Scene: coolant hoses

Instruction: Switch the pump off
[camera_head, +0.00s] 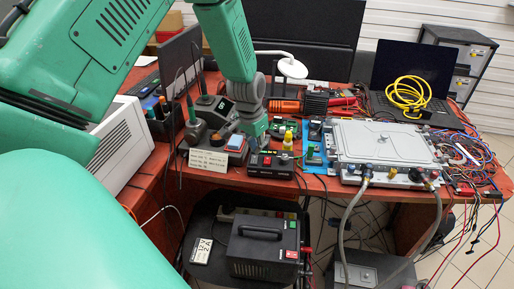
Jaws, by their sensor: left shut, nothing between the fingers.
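My left arm comes in from the left, and its green and dark gripper (254,134) points down, shut and empty, at the back of the black control box (270,164) with red buttons. I cannot tell whether it touches the box. The silver cold plate (385,143) lies on the table to the right. Two grey hoses (345,222) run from its front fittings down toward a grey unit (372,272) below, perhaps the pump. A black box with a handle (262,245) stands below the table edge, with red and green switches (291,253) on its right. My right gripper is out of view.
A cream label card (208,160) and small tools crowd the red table left of the control box. A laptop (413,75) with a coiled yellow cable (408,93) stands at back right. Loose wires (474,160) fill the right edge.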

